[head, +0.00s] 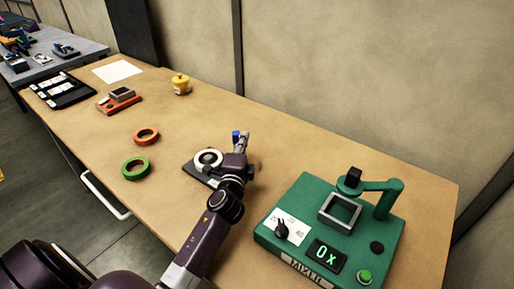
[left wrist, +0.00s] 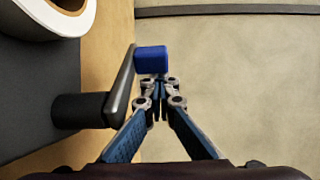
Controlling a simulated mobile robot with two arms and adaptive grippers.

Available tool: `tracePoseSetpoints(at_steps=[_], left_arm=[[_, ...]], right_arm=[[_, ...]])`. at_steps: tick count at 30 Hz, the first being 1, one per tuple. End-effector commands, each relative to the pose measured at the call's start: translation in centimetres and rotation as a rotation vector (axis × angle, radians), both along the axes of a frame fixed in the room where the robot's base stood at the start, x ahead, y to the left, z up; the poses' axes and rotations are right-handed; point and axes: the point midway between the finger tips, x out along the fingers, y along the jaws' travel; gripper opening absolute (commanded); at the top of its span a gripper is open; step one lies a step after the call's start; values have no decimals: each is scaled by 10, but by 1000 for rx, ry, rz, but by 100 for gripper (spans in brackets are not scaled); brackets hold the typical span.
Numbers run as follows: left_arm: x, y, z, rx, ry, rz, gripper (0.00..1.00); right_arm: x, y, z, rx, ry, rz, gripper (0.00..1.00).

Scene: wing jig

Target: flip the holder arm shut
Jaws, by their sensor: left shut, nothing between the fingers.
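The dark holder base (head: 190,172) lies on the table with a white roll (head: 208,159) on it. The roll shows at the top left of the left wrist view (left wrist: 52,17). The holder arm is a dark bar (left wrist: 121,88) beside a black round post (left wrist: 80,110), with a blue block (left wrist: 151,59) at its end; the blue end also shows in the head view (head: 235,134). My left gripper (head: 244,138) is shut and empty, its fingertips right by the blue block. I cannot tell whether they touch it. My left wrist hides part of the holder. My right gripper is out of view.
A green device (head: 270,236) with a display, knob and overhanging arm stands at the right. A green ring (head: 136,168), an orange ring (head: 146,136), a yellow pot (head: 181,85) and a red device (head: 119,102) lie to the left. The table behind the holder is clear.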

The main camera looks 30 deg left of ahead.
Motion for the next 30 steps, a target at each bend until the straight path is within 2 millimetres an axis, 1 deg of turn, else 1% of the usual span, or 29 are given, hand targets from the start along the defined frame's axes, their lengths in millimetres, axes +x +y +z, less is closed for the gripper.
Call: tracePoseSetpoints(at_steps=[1,8,16,21,30], left_arm=[[-1,3,-4,0,9,6,0],[-1,1,-6,-3,10,6,0],[-2,2,-8,-9,10,66,0],[-3,6,-9,-10,12,136,0],[-6,14,-10,-6,14,132,0]], right_arm=[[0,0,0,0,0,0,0],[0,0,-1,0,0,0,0],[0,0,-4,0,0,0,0],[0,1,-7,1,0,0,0],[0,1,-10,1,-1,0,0]])
